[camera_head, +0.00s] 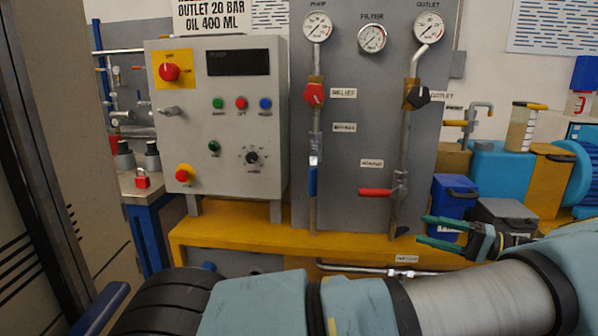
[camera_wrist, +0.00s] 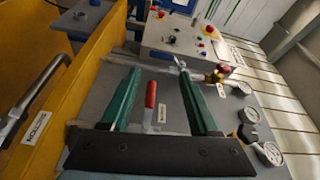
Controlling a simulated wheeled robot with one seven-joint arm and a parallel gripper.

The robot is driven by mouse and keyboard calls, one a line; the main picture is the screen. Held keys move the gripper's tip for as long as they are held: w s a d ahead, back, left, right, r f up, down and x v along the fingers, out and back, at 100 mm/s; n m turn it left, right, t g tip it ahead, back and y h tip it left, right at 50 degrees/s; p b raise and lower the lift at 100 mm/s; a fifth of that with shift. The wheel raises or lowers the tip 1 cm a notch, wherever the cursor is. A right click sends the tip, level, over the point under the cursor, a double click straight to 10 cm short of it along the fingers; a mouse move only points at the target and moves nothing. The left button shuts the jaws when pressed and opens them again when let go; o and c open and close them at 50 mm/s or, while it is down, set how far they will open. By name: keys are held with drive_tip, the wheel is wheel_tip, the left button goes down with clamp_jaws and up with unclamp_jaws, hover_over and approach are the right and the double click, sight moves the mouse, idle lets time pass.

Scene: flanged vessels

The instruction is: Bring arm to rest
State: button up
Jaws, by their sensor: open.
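My gripper (camera_head: 440,233) is at the right in the head view, in front of the lower right part of the grey panel (camera_head: 358,140). Its two green fingers are apart with nothing between them. The wrist view shows my gripper (camera_wrist: 162,98) open, with the red lever handle (camera_wrist: 150,95) seen beyond and between the fingers. The same red lever (camera_head: 375,192) lies level on the outlet pipe in the head view. My arm stretches along the bottom of the head view.
A grey control box (camera_head: 220,120) with buttons stands left of the panel on a yellow bench (camera_head: 230,225). Blue box (camera_head: 453,195), orange container (camera_head: 548,180) and blue vessel (camera_head: 497,160) stand at the right. A red padlock (camera_head: 142,179) is on the left side table. A tall cabinet edge (camera_head: 60,130) is at left.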

drive_tip(key=w+a+g+h+p, duration=0.25)
drive_tip(key=a+g, duration=0.25)
drive_tip(key=a, duration=0.7)
drive_tip(key=w+a+g+h+p, duration=0.1)
drive_tip(key=w+a+g+h, duration=0.25)
drive_tip(key=a, duration=0.85)
drive_tip(key=s+a+r+n+t+h+p, duration=0.1)
drive_tip(key=s+a+r+h, duration=0.3)
drive_tip(key=s+a+h, duration=0.1)
drive_tip(key=s+a+r+n+h+p, duration=0.1)
drive_tip(key=s+a+r+h+p, duration=0.1)
drive_tip(key=s+a+r+h, duration=0.2)
drive_tip(key=s+a+h, duration=0.1)
drive_tip(key=s+a, duration=0.2)
drive_tip(key=shift+s+a+r+n+t+h, duration=0.3)
drive_tip(key=shift+s+t, duration=0.05)
drive_tip(key=shift+s, duration=0.05)
